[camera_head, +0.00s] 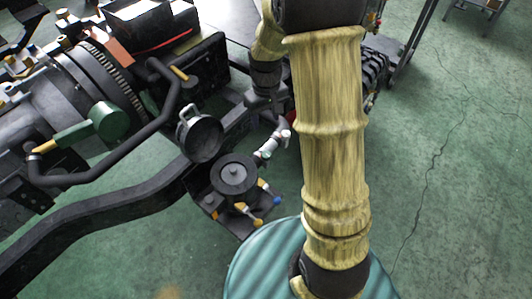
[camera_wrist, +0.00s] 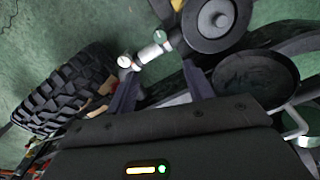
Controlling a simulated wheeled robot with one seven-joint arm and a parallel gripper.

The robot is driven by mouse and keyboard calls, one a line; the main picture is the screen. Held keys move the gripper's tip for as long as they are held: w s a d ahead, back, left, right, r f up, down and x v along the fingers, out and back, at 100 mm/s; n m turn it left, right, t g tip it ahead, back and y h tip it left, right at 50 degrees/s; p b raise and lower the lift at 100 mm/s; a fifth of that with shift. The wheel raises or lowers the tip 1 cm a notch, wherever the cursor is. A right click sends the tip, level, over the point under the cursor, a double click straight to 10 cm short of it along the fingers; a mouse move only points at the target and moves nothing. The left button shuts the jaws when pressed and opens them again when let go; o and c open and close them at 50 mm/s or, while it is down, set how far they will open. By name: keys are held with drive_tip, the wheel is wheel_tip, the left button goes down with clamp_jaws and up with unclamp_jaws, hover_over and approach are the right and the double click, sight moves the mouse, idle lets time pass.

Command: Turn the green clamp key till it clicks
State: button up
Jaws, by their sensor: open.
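In the wrist view, a short silver fitting (camera_wrist: 151,52) has a white round knob at its left end and a pale green round knob (camera_wrist: 160,37) at its right end. This green knob is the likeliest green clamp key, but its shape is too small to be sure. The fitting also shows in the head view (camera_head: 269,146), left of my arm. My gripper (camera_wrist: 158,72) is open, with its two fingers spread either side of the fitting. I cannot tell whether either finger touches it. My arm's wrist partly hides the gripper in the head view.
A round black mount (camera_head: 234,175) and a black cup (camera_head: 200,138) sit close by on the chassis rail (camera_head: 95,215). A green cylinder (camera_head: 108,121) with a yellow handle is on the engine at left. A knobbly tyre (camera_wrist: 62,92) stands left in the wrist view.

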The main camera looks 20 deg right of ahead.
sight(266, 154)
wheel_tip(266, 154, down, 18)
drive_tip(key=shift+r+b, duration=0.25)
drive_tip(key=shift+b, duration=0.5)
drive_tip(key=c, duration=1)
